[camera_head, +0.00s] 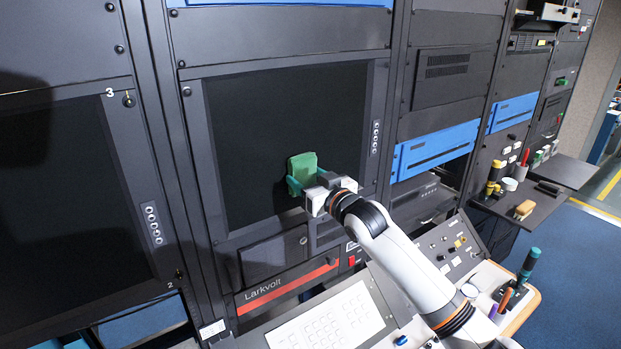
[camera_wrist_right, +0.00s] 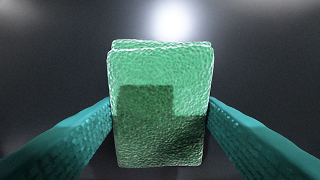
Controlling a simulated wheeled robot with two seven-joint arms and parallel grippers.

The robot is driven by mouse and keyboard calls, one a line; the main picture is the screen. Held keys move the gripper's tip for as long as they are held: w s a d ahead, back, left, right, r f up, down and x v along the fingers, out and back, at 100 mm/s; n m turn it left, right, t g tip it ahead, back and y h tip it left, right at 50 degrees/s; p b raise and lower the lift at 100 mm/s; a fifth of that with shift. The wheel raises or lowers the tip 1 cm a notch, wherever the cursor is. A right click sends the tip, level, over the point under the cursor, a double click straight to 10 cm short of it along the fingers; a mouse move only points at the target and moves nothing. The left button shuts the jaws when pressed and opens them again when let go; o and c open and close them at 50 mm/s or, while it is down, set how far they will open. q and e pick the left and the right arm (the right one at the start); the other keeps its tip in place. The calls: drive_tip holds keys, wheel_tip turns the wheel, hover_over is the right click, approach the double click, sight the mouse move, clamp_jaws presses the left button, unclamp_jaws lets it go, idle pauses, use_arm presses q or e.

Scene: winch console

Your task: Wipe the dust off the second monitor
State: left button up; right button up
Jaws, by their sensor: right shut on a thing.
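A green cloth (camera_head: 302,165), folded into a thick pad, is held in my right gripper (camera_head: 308,181). In the right wrist view the cloth (camera_wrist_right: 160,100) sits between the two teal fingers, which touch its sides. The cloth is in front of the lower right part of the middle monitor (camera_head: 260,110), a dark screen in a grey frame. I cannot tell whether the cloth touches the glass. No dust can be made out on the dark screen. Another dark monitor (camera_head: 60,190) fills the left side. My left gripper is not in view.
A sloping console with a white key panel (camera_head: 330,322) lies below the monitor. Pens and a teal-handled tool (camera_head: 528,268) stand at its right end. A dark shelf (camera_head: 532,202) at the right carries a yellow-brown brush or block (camera_head: 524,209) and other small items.

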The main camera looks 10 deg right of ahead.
drive_tip(key=shift+s+d, duration=0.1)
drive_tip(key=shift+v, duration=2.9)
drive_tip(key=v, duration=0.3)
drive_tip(key=shift+f, duration=0.15)
